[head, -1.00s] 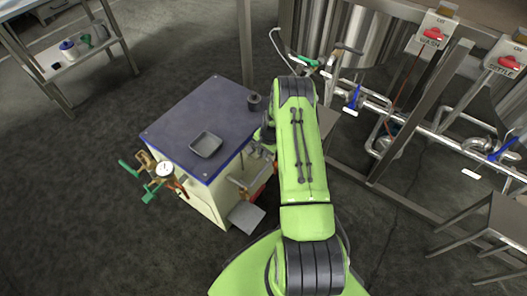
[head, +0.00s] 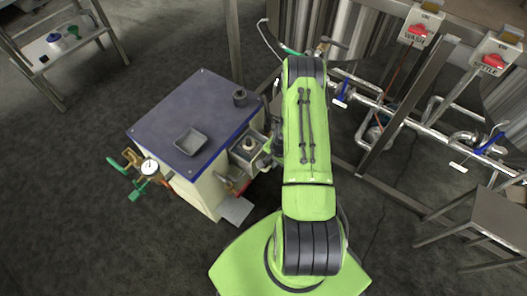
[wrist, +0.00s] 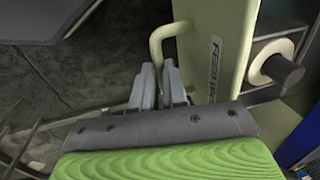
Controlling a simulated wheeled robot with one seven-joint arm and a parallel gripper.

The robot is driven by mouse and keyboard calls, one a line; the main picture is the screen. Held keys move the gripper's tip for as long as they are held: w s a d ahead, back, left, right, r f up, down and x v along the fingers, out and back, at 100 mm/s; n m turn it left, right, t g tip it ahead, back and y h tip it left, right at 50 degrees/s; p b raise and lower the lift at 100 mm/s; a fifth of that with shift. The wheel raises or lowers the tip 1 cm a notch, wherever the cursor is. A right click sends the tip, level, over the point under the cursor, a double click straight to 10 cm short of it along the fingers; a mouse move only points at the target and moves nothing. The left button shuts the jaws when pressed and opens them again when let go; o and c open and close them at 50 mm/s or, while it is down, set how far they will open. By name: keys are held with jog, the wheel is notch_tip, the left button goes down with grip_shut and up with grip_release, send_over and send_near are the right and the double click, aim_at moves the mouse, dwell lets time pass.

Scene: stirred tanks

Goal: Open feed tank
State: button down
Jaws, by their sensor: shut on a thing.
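The feed tank cabinet (head: 205,95) has a blue top and cream sides and stands left of my arm in the head view. Its front has an open compartment (head: 247,150) with a pale round part inside. In the wrist view, a cream door (wrist: 222,40) with partly readable "FEED" lettering stands swung out. My gripper (wrist: 160,88) is shut on the door's bent cream handle (wrist: 156,42). In the head view, my arm mostly hides the gripper and door.
A grey tray (head: 190,141) and a dark cup (head: 240,97) stand on the blue top. A gauge with green-handled valves (head: 149,167) sticks out at left. Pipes and a metal frame (head: 385,140) stand close at right.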

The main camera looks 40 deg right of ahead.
jog(key=shift+s+d, duration=0.2)
jog(key=shift+s, duration=0.4)
jog(key=shift+s+d, duration=0.2)
jog(key=shift+s, duration=0.35)
jog(key=c, duration=1.2)
grip_release()
jog(key=shift+w, duration=0.1)
jog(key=shift+o, duration=0.2)
notch_tip(320, 180, up, 16)
jog(key=s+p, duration=0.3)
jog(key=p, duration=0.2)
jog(key=shift+d+f, duration=0.25)
jog(key=shift+d, duration=0.2)
